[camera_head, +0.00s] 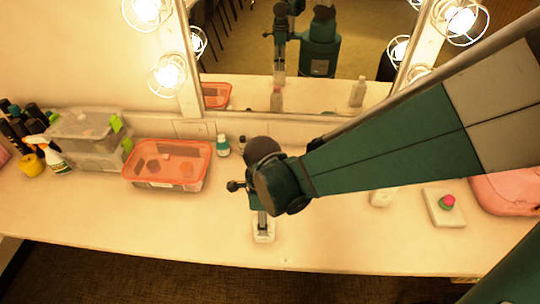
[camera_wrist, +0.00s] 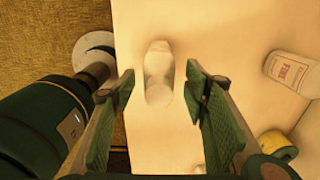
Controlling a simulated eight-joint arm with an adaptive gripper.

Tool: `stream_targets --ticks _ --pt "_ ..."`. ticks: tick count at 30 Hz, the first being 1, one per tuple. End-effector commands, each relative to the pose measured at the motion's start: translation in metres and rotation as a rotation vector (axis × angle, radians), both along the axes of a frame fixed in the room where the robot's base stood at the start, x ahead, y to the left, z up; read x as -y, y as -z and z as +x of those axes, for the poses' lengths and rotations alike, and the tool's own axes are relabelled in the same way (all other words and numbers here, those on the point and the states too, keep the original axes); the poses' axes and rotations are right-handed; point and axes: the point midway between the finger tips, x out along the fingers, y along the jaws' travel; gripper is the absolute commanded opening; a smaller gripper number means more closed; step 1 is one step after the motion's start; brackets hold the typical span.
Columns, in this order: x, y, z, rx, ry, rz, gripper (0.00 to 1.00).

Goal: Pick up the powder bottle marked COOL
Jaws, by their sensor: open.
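A pale bottle (camera_wrist: 159,82) stands between and a little beyond my two fingers in the wrist view; no marking on it is readable. My gripper (camera_wrist: 161,73) is open, with a finger on each side of it and a gap to both. In the head view my gripper (camera_head: 263,217) points down over a small white object (camera_head: 263,234) near the table's front, mostly hidden by the fingers. Another white bottle (camera_wrist: 292,71), with red lettering that looks like FINE, shows at the right of the wrist view. I cannot read COOL anywhere.
A yellow object (camera_wrist: 277,143) lies below the lettered bottle. An orange-rimmed tub (camera_head: 167,164) and clear boxes (camera_head: 87,138) stand left. A white bottle (camera_head: 383,196), a block with a pink-green top (camera_head: 444,206) and a pink bag (camera_head: 507,194) are right. The mirror (camera_head: 330,60) stands behind.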

Motion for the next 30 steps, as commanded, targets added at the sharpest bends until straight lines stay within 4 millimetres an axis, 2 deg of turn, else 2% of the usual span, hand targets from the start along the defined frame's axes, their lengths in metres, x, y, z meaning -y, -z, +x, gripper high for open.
stream_targets --ticks 18,30 --pt "0.0 0.048 -0.001 0.0 0.0 0.0 0.45" --pt "0.0 0.05 -0.002 0.0 0.0 0.0 0.45"
